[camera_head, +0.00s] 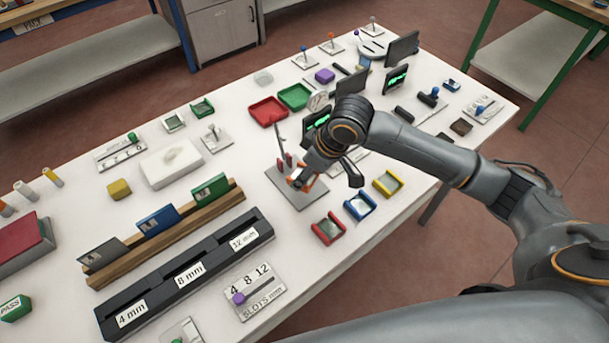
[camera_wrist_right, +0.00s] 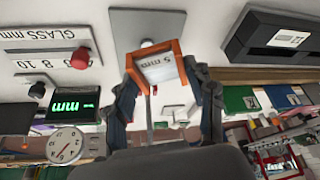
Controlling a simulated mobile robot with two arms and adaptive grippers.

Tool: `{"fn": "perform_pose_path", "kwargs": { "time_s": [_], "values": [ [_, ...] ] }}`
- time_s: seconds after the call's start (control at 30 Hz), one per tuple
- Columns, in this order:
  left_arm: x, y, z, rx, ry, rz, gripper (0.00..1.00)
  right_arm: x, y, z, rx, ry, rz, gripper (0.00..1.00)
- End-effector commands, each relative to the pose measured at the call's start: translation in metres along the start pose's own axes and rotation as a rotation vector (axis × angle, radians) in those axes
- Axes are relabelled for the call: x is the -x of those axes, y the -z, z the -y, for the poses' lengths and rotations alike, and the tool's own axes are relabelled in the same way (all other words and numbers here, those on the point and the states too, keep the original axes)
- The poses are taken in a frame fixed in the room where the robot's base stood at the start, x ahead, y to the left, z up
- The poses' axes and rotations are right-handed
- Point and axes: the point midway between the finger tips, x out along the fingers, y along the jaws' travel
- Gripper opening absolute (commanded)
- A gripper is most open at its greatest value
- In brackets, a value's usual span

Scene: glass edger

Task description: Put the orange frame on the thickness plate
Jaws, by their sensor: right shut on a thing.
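My right gripper (camera_head: 306,180) is shut on the orange frame (camera_wrist_right: 133,70), low over the grey thickness plate (camera_head: 297,203). In the right wrist view the frame spans between the two fingertips (camera_wrist_right: 160,85), one on each side. A label ending in "mm" shows inside the frame. The plate (camera_wrist_right: 125,30) lies just beyond and behind it there. I cannot tell whether the frame touches the plate. In the head view my gripper and wrist hide much of the frame. My left gripper is not in view.
A blue frame (camera_head: 359,206), a red frame (camera_head: 327,229) and a yellow frame (camera_head: 387,182) lie right of the plate. A black slotted block (camera_head: 190,272) and a wooden rack (camera_head: 165,232) stand to the left. Red and green trays (camera_head: 294,96) lie behind.

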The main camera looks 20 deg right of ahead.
Motion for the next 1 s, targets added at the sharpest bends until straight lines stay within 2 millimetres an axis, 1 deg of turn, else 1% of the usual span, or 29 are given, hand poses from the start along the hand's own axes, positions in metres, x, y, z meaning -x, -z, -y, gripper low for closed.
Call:
{"fn": "perform_pose_path", "kwargs": {
  "time_s": [0.03, 0.1, 0.27, 0.4, 0.5, 0.87, 0.9, 0.97, 1.0],
  "values": [
    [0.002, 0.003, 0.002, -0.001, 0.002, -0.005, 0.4, -0.006, 0.001, -0.004, -0.001, 0.0, 0.002, 0.2],
    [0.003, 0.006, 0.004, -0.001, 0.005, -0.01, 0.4, -0.013, 0.001, -0.008, -0.001, 0.001, 0.001, 0.2],
    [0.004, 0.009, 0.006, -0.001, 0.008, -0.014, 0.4, -0.025, 0.002, -0.014, -0.001, 0.001, 0.001, 0.2],
    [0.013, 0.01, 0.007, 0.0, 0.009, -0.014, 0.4, -0.042, -0.006, -0.014, 0.0, 0.002, 0.004, 0.2],
    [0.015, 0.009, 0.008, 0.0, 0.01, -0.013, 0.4, -0.05, -0.009, -0.015, 0.001, -0.001, 0.0, 0.2],
    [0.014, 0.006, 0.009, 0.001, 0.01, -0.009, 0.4, -0.055, -0.011, -0.014, 0.001, 0.0, 0.0, 0.2],
    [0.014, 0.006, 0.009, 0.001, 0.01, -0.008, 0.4, -0.055, -0.011, -0.014, 0.001, -0.001, 0.0, 0.6],
    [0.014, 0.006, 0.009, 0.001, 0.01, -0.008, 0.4, -0.055, -0.011, -0.014, 0.001, 0.0, 0.0, 0.72],
    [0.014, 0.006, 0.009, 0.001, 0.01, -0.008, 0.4, -0.055, -0.011, -0.014, 0.001, 0.0, 0.0, 0.77]
  ]
}}
